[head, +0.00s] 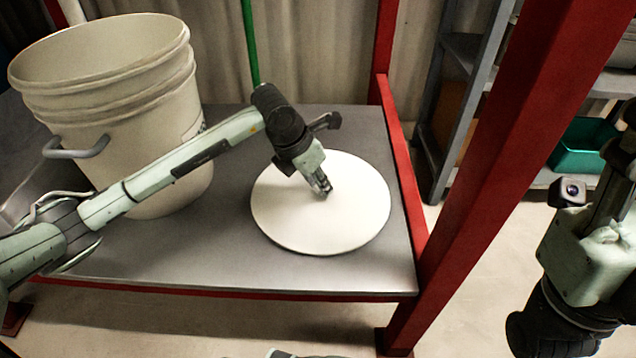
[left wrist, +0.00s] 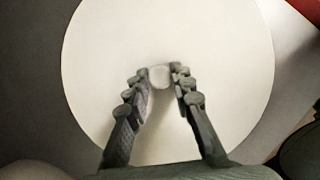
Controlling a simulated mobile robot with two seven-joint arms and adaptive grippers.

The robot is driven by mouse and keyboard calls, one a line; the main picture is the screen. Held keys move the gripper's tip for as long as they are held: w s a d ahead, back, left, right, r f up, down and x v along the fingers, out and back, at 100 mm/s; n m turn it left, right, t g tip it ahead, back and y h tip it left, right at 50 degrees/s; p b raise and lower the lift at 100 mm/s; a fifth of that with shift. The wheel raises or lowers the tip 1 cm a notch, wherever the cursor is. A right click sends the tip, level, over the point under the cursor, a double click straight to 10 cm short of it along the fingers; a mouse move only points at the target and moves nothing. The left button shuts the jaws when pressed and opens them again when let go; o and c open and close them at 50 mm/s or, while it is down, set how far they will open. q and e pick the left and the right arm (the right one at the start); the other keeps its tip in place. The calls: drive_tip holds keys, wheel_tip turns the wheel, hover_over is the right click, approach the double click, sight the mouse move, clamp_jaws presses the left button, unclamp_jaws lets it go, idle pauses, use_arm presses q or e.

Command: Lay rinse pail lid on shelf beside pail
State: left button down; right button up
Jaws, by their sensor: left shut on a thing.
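The rinse pail lid (head: 345,220) is a flat, pale round disc over the right part of the grey metal shelf (head: 215,262), beside the pail. It looks level and at rest on the shelf, though a small gap beneath would be hard to see. My left gripper (head: 325,191) is above its middle, shut on the lid's small round knob (left wrist: 160,76), which shows between the fingers in the left wrist view. The rinse pail (head: 130,130) is a large off-white open bucket with a grey handle, upright left of the lid. My right gripper (head: 612,190) is partly cut off at the right edge.
A red post (head: 500,160) stands right of the shelf, and a red rail edges the shelf. A green pole (head: 250,45) and a curtain are behind. A grey rack with a green bin (head: 583,147) stands at the back right. Bare shelf lies in front of the lid.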

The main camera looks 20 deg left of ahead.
use_arm(q)
drive_tip(key=c, duration=1.3)
unclamp_jaws()
drive_tip(key=shift+r, duration=0.15)
